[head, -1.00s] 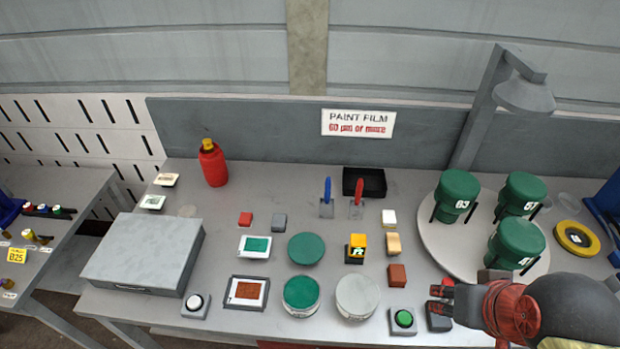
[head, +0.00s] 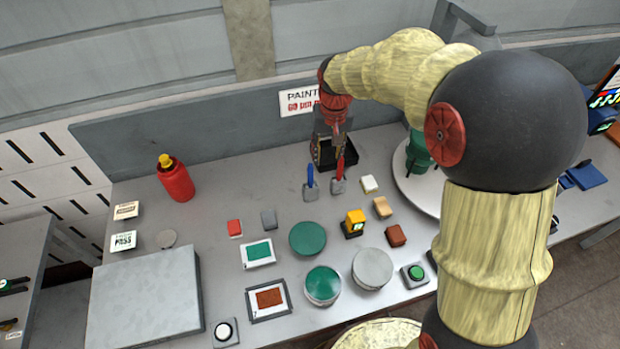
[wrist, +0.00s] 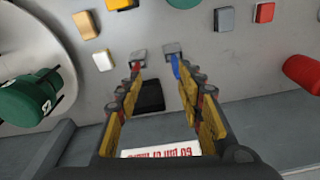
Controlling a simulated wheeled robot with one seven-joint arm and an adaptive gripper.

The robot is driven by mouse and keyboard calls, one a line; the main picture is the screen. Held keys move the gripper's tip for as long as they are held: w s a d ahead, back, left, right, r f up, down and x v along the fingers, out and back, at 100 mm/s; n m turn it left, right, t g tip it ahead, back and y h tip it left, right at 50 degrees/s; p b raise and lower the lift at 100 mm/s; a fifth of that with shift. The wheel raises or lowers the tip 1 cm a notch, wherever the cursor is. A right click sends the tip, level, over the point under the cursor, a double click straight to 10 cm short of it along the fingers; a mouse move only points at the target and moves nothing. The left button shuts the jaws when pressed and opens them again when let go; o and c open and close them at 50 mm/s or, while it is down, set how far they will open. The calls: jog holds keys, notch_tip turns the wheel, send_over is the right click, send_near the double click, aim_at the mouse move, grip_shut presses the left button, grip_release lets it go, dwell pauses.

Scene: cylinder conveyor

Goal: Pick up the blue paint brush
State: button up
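The blue paint brush (head: 310,177) stands on the grey table with its handle up and a grey metal end at the bottom. In the wrist view its blue handle (wrist: 175,66) shows just inside the right fingertip. A red-handled brush (head: 340,170) stands to its right in the head view. In the wrist view its grey end (wrist: 139,53) is by the left fingertip, and its handle is mostly hidden. My gripper (head: 338,143) is above and behind the brushes, pointing down. In the wrist view my gripper (wrist: 162,74) is open, with nothing held between its fingers.
A black tray (head: 335,158) lies behind the brushes, under my gripper. A white block (head: 369,183), a yellow item (head: 354,221) and green discs (head: 307,238) are in front. A green pot (head: 418,150) stands right. A red bottle (head: 176,178) stands left.

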aim_at(311, 164)
jog(key=shift+g, duration=0.7)
jog(key=w+a+f, duration=0.1)
jog(key=w+f, duration=0.1)
jog(key=f, duration=0.1)
jog(key=w+a+f+p, duration=0.1)
jog(key=f, duration=0.3)
jog(key=w+a+f, duration=0.2)
jog(key=f, duration=0.1)
jog(key=shift+w+f+p, duration=0.15)
jog(key=shift+w+p, duration=0.15)
jog(key=shift+p, duration=0.1)
jog(key=shift+f, duration=0.35)
notch_tip(311, 164, down, 8)
jog(key=shift+a+r, duration=0.15)
jog(key=c, duration=0.3)
grip_shut()
